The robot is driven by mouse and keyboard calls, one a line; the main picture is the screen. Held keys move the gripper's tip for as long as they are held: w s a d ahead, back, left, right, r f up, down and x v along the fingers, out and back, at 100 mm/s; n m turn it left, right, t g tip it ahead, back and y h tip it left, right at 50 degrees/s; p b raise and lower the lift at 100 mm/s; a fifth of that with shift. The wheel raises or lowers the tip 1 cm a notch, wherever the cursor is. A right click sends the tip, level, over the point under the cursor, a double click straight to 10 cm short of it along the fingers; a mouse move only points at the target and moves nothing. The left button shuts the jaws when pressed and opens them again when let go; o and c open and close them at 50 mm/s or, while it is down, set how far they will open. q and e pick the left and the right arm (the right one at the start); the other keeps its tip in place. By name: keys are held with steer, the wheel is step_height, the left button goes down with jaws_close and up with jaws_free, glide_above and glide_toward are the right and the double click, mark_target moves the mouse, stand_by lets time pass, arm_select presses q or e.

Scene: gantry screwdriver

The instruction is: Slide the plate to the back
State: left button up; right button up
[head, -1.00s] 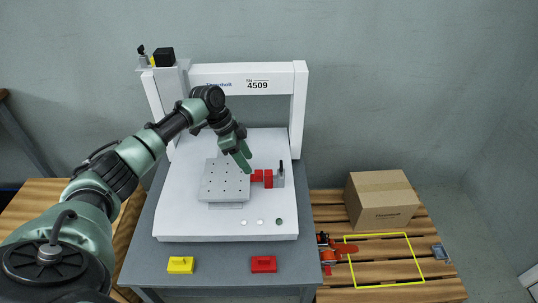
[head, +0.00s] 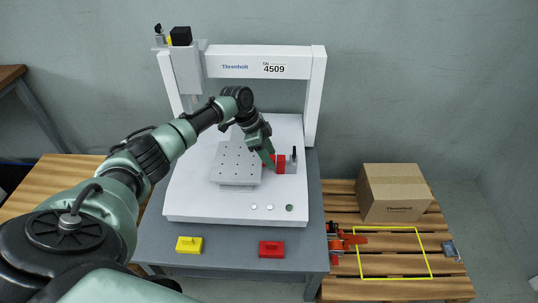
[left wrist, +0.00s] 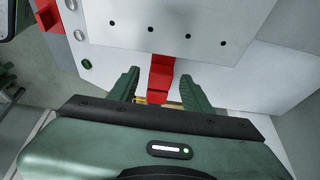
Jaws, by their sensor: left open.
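The grey plate (head: 236,165) with rows of small holes lies on the white bed of the gantry machine. A red piece (head: 280,164) sticks out from its right side, beside a small grey block with a dark pin (head: 293,160). My left gripper (head: 268,157) is at the red piece, just right of the plate. In the left wrist view, the open fingers (left wrist: 160,78) stand either side of the red piece (left wrist: 161,70), with gaps visible, and the plate's holed face (left wrist: 175,18) lies beyond. Contact cannot be told. My right gripper is not in view.
The white gantry frame (head: 316,95) spans the bed's back, with a head unit at its left. A yellow block (head: 189,244) and red block (head: 271,249) sit at the table's front. A cardboard box (head: 397,193) and orange-red tool (head: 340,240) are on the pallet right.

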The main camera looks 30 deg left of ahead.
arm_select(q)
jaws_close()
stand_by(1.3)
